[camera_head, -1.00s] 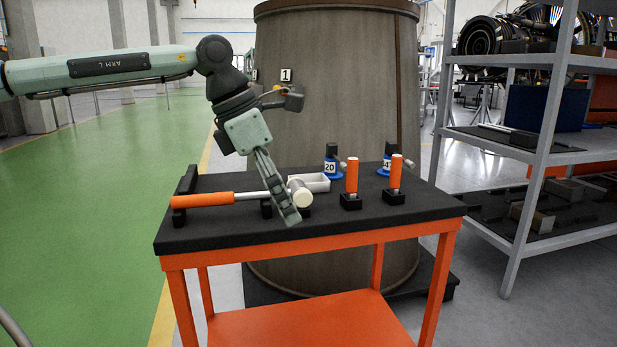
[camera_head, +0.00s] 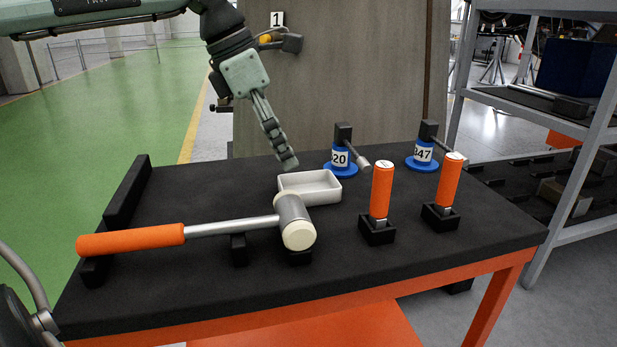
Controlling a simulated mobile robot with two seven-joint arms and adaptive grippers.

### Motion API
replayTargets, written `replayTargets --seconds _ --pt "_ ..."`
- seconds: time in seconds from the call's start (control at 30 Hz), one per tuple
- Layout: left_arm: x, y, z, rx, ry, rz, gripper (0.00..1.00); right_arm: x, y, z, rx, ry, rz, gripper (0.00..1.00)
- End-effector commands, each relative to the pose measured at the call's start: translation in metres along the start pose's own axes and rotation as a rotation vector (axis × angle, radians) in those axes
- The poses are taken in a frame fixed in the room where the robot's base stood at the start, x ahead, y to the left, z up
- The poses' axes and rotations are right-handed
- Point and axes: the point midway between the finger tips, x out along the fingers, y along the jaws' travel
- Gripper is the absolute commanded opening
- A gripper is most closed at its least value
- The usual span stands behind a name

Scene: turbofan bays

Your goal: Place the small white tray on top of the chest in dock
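The small white tray (camera_head: 322,194) is an open rectangular box on the black top of the orange cart (camera_head: 380,262). It sits just behind the head of a mallet. My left gripper (camera_head: 287,164) points down from the upper left, with its fingertips close to the tray's back left corner. Its fingers show nearly edge-on, so their opening cannot be told. I see nothing held in it, and I cannot tell whether it touches the tray. My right gripper is not in view. I cannot make out a chest in a dock.
A mallet (camera_head: 232,227) with an orange handle lies on black rests in front of the tray. Two orange-handled tools (camera_head: 381,190) (camera_head: 449,182) stand right of it. Blue-based items marked 20 (camera_head: 340,158) and 347 (camera_head: 423,153) stand behind. A grey shelf (camera_head: 600,135) is at right.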

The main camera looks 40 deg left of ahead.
Motion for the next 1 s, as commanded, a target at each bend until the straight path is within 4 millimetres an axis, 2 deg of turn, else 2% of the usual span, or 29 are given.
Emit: replayTargets --seconds 0.13,0.47,0.7,1.0 --pt "0.009 0.000 0.000 0.000 0.002 -0.001 0.89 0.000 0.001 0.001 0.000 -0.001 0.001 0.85" --pt "0.046 0.000 0.007 0.000 0.006 -0.002 0.89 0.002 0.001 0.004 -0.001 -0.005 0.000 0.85" --pt "0.075 0.001 0.010 0.000 0.002 -0.001 0.89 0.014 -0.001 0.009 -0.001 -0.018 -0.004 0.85" --pt "0.078 0.001 0.011 -0.001 -0.001 0.001 0.89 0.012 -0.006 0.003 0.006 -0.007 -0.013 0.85"
